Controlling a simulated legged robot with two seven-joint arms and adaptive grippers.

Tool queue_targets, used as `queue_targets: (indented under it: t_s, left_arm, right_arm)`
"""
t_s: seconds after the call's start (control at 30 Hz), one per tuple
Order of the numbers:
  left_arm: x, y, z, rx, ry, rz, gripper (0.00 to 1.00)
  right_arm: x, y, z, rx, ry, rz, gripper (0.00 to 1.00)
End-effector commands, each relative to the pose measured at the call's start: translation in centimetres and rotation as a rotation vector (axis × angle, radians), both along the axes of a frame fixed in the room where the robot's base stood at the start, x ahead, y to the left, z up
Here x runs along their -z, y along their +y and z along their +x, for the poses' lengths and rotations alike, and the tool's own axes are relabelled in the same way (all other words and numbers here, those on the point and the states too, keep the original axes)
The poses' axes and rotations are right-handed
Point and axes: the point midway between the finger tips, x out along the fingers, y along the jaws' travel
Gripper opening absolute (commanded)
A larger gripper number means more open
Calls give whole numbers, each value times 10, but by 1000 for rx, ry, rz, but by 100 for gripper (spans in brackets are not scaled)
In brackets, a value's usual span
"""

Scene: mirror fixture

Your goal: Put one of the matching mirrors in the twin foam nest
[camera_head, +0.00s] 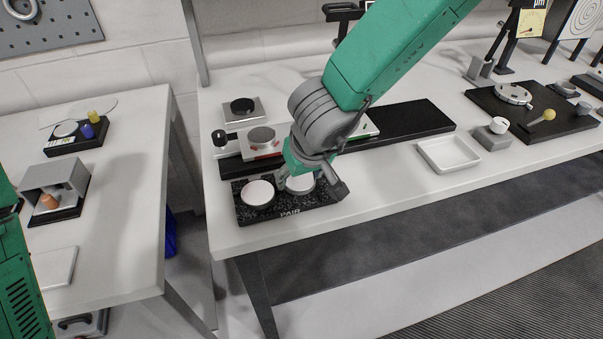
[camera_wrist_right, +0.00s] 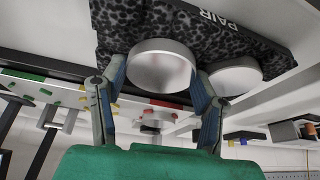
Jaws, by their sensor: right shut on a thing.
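The black speckled foam nest marked PAIR (camera_head: 290,212) lies near the front left of the main bench; it also shows in the right wrist view (camera_wrist_right: 205,35). One round silver mirror (camera_head: 257,194) sits in its left part and shows in the wrist view (camera_wrist_right: 236,78). My right gripper (camera_head: 311,186) is over the nest's right part, shut on a second round mirror (camera_head: 300,184), which shows between the fingers in the wrist view (camera_wrist_right: 162,66). This mirror is at the foam; I cannot tell if it is fully seated. My left gripper is out of view.
Behind the nest stand a white fixture with red marks and a grey disc (camera_head: 262,137), and a steel plate with a black disc (camera_head: 243,106). A dark rail (camera_head: 415,118) runs right. A white tray (camera_head: 448,154) stands right. The bench between nest and tray is clear.

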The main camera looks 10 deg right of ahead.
Motion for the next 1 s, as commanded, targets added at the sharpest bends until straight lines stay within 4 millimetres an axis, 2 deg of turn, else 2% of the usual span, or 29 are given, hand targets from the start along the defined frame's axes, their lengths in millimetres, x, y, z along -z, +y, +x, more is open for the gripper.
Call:
queue_targets:
  t_s: [0.5, 1.0]
  left_arm:
    - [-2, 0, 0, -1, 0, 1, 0]
    - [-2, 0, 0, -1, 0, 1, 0]
  right_arm:
    - [7, -16, 1, 0, 1, 5, 22]
    - [12, -18, 0, 0, 5, 0, 22]
